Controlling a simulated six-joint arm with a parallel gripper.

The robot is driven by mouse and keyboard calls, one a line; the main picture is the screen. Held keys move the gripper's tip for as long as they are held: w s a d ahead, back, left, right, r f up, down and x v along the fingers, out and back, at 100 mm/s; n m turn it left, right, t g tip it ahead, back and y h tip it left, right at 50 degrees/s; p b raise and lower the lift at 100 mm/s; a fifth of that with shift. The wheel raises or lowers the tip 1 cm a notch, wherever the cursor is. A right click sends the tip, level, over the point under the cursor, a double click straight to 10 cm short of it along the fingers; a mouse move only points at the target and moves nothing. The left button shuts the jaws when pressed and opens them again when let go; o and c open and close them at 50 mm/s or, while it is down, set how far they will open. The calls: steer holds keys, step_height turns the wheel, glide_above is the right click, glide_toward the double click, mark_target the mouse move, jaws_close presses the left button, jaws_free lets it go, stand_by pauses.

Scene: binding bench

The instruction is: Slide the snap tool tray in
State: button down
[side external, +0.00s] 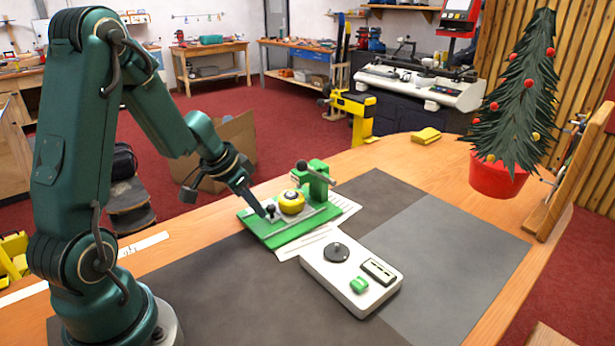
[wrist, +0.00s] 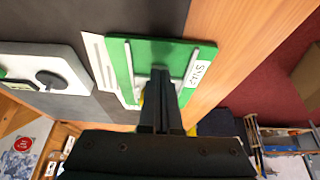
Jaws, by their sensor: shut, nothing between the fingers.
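The snap tool station is a green base plate (side external: 270,236) with pale rails, lying on the bench. A green press (side external: 315,183) stands upright at its far right end. A yellow round piece (side external: 291,203) sits on the plate in front of the press, and a small black knob (side external: 271,209) stands to its left. My gripper (side external: 264,214) is shut and empty, its fingertips low beside the knob; I cannot tell if they touch. In the wrist view my fingers (wrist: 160,75) point between two rails of the green plate (wrist: 171,48), hiding the knob and most of the yellow piece.
White sheets (side external: 300,244) lie under the plate. A white device (side external: 350,278) with a black disc stands just in front, on the grey mat (side external: 450,245). A small tree in a red pot (side external: 498,177) and a yellow block (side external: 426,135) are farther right. The mat's right part is clear.

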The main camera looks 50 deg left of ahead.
steer(key=shift+w, duration=1.45)
steer(key=shift+s, duration=0.6)
steer(key=shift+w+r, duration=0.1)
steer(key=shift+r, duration=0.55)
step_height(320, 180, up, 9)
